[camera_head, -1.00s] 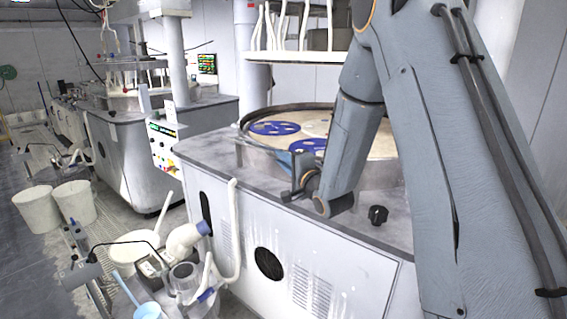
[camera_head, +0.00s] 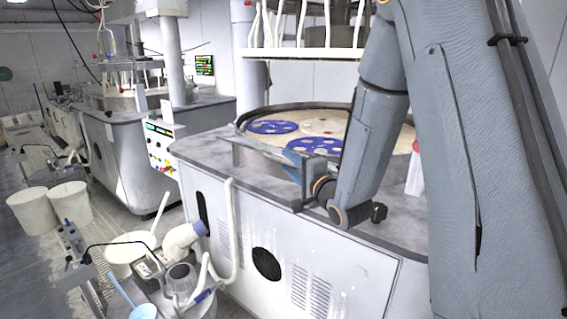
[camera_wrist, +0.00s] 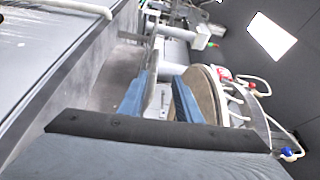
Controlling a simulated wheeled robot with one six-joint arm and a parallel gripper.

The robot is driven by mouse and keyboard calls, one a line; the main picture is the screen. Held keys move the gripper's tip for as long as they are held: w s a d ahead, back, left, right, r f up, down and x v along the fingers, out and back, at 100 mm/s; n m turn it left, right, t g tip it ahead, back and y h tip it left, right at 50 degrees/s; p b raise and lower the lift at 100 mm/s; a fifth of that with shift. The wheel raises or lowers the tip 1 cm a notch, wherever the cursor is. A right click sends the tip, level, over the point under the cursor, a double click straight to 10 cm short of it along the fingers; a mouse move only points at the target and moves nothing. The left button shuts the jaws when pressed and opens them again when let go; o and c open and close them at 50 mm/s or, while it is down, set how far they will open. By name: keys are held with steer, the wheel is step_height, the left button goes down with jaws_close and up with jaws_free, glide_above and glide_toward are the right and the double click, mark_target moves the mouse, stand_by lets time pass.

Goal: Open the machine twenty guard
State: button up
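No label shows which machine is number twenty. My gripper (camera_head: 262,150) reaches left over the worktop along the front of this wall. In the wrist view, the two blue fingers of my gripper (camera_wrist: 159,82) stand apart. A thin grey upright edge shows between them; I cannot tell if they touch it. The tan platen (camera_wrist: 206,88) and its rim lie just right of the fingers. My arm hides the wall's right part.
A control panel (camera_head: 160,146) stands at left. Buckets (camera_head: 70,202) and hoses crowd the floor at left.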

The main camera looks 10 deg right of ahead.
steer(key=shift+v, duration=0.95)
steer(key=shift+s, duration=0.1)
steer(key=p+v, duration=0.2)
steer(key=v, duration=0.6)
steer(key=shift+s+r, duration=0.15)
steer(key=shift+s, duration=0.25)
steer(key=shift+d, duration=0.15)
